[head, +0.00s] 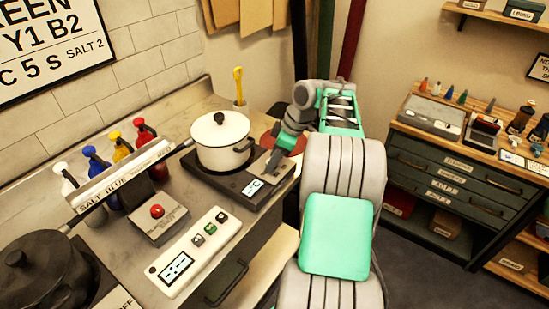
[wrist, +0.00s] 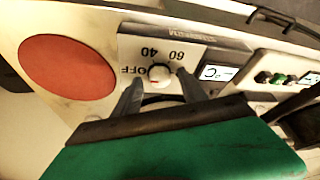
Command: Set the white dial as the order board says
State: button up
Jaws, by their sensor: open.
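The white dial (wrist: 159,74) shows in the wrist view on a plate printed OFF, 40 and 60. A small reddish mark shows low on the dial, but I cannot tell exactly which setting it points to. My gripper (wrist: 161,92) is open, with one finger on each side of the dial; I cannot tell whether they touch it. In the head view my gripper (head: 274,160) is over the hot plate's panel and hides the dial. A °C display (wrist: 216,73) is beside the dial. The order board (head: 50,42) is cut off; parts reading "Y1 B2", "C 5 S" and "SALT 2" show.
A white pot (head: 221,139) stands on the hot plate, close left of my gripper. A round red pad (wrist: 67,68) lies beside the panel. A white box with buttons (head: 194,250), a red-button box (head: 158,218) and several bottles (head: 145,135) are farther left.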

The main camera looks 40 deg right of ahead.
grip_shut()
dwell(0.4)
